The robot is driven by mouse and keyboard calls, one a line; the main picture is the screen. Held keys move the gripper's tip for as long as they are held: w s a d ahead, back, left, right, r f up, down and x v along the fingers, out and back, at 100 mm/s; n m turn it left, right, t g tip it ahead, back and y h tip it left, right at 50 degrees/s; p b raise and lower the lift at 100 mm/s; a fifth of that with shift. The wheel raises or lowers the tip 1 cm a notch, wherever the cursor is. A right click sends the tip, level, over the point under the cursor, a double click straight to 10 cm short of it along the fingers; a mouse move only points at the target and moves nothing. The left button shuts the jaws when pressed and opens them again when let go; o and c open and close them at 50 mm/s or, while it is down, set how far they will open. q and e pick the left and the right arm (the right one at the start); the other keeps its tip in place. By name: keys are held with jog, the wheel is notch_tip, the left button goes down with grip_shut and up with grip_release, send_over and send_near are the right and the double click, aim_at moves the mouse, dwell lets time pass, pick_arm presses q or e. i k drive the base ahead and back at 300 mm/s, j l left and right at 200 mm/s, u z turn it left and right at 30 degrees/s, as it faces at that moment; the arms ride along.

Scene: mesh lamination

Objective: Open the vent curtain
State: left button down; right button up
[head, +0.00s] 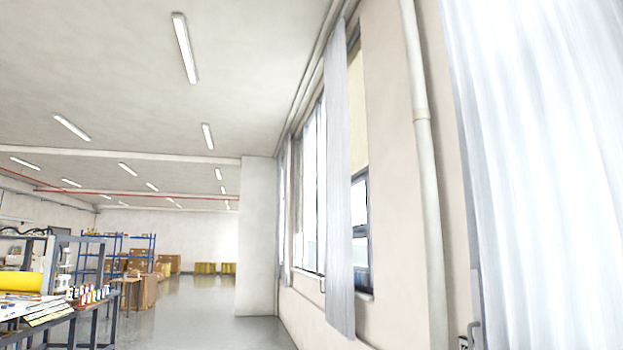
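A large white pleated curtain (550,150) hangs close by at the right edge and fills that side from top to bottom. A narrow, gathered light-grey curtain (340,190) hangs further along the right wall, partly across a dark-framed window (360,225). Another gathered curtain (285,220) hangs at the far end of that window row. I cannot tell which of them is the vent curtain. A small grey handle-like part (473,333) shows low at the near curtain's left edge. Neither of my grippers shows in the head view.
A vertical white pipe (424,170) runs down the wall between the two nearer curtains. A workbench (60,315) with small bottles and a yellow roll (20,282) stands at the lower left. Blue shelving (130,250) and boxes stand far back. The grey floor (200,320) in the middle is clear.

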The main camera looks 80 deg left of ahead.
aim_at(340, 310)
jog(key=u, duration=2.5)
jog(key=i+j+u, duration=0.4)
jog(key=i, duration=0.2)
jog(key=i+j+u, duration=0.25)
jog(key=i, duration=0.45)
jog(key=i+u, duration=0.3)
jog(key=i, duration=0.4)
jog(key=i+j+z, duration=0.1)
jog(key=i+z, duration=0.15)
jog(key=i, duration=1.15)
jog(key=i+z, duration=0.1)
jog(key=i, duration=2.75)
jog(key=i+z, duration=0.2)
jog(key=i, duration=0.5)
jog(key=i+j+z, duration=0.2)
jog(key=i, duration=0.5)
